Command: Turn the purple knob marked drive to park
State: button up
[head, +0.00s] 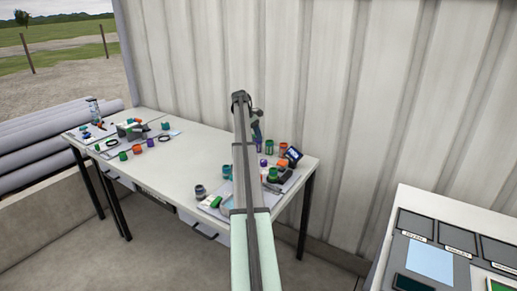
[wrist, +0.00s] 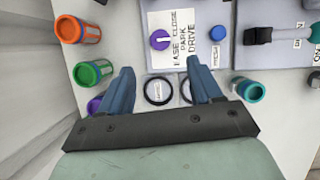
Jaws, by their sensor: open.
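The purple knob (wrist: 159,40) sits on a white panel near the top middle of the wrist view. A pale mark crosses its face. Beside it on the right is a printed label (wrist: 184,38) with lines reading EASE, CLOSE, PARK and DRIVE; I cannot tell which line the mark points at. My gripper (wrist: 160,66) is open and empty, its two blue fingers apart. The knob lies beyond the fingertips, roughly centred between them and not touched. In the head view my gripper (head: 257,137) hangs over the right end of the bench.
Two black-rimmed dials, one of them the left dial (wrist: 158,91), show between my fingers. A blue button (wrist: 217,33) and a black handle (wrist: 258,36) are to the right. Orange (wrist: 78,29), green (wrist: 92,73) and teal (wrist: 248,90) canisters stand around. The bench (head: 180,170) is clear mid-length.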

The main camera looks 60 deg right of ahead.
jog(key=shift+v, duration=1.35)
